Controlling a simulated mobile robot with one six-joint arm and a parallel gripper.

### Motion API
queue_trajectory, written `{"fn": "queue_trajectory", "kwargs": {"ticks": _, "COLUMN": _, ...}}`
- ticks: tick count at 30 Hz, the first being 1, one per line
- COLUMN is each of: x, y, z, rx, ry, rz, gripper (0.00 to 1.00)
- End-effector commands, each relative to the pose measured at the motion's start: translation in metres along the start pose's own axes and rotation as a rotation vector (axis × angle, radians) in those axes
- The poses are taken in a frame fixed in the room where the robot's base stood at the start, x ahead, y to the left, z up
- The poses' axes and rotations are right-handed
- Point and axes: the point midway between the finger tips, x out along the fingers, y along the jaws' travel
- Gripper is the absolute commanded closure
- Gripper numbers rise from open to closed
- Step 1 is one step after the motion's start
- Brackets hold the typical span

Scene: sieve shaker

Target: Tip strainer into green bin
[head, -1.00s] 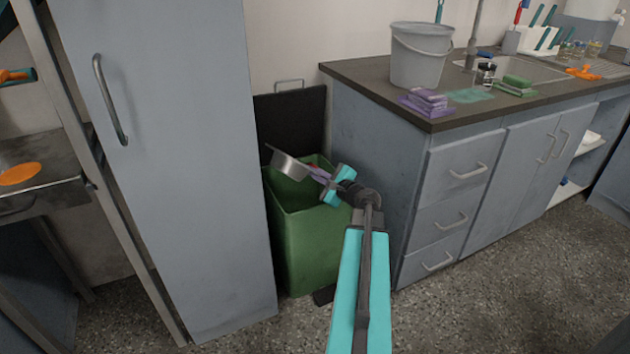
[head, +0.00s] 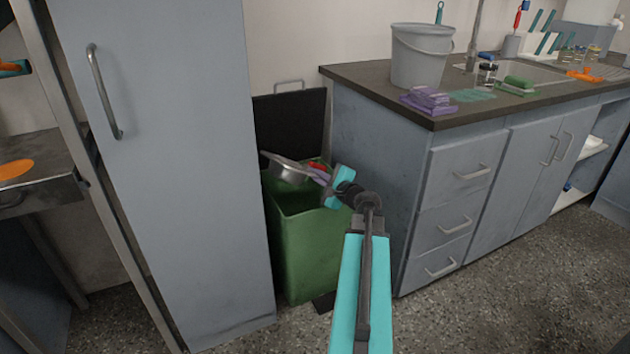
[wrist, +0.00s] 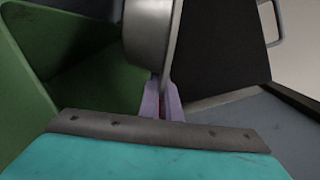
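The green bin (head: 312,250) stands on the floor between the tall cabinet and the counter, its black lid (head: 290,122) raised against the wall. My gripper (head: 322,179) is over the bin's right rim and is shut on the strainer's handle. The metal strainer (head: 287,170) is above the bin's opening, tilted, and points left. The bin's green wall (wrist: 22,95) fills the left of the wrist view.
A tall grey cabinet (head: 165,190) stands close on the left of the bin. The counter (head: 370,160) stands close on the right, with a grey bucket (head: 420,58) and purple cloths (head: 427,100) on top. The floor in front is clear.

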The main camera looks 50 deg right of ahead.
Motion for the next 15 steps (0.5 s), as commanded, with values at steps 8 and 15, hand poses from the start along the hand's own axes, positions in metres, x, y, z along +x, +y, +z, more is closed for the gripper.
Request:
{"fn": "queue_trajectory", "kwargs": {"ticks": 8, "x": -0.0001, "y": -0.0007, "z": 0.0009, "rx": -0.106, "ry": -0.002, "rz": -0.023, "gripper": 1.0}}
{"fn": "queue_trajectory", "kwargs": {"ticks": 15, "x": -0.0004, "y": -0.0036, "z": 0.0025, "rx": -0.195, "ry": -0.001, "rz": -0.042, "gripper": 1.0}}
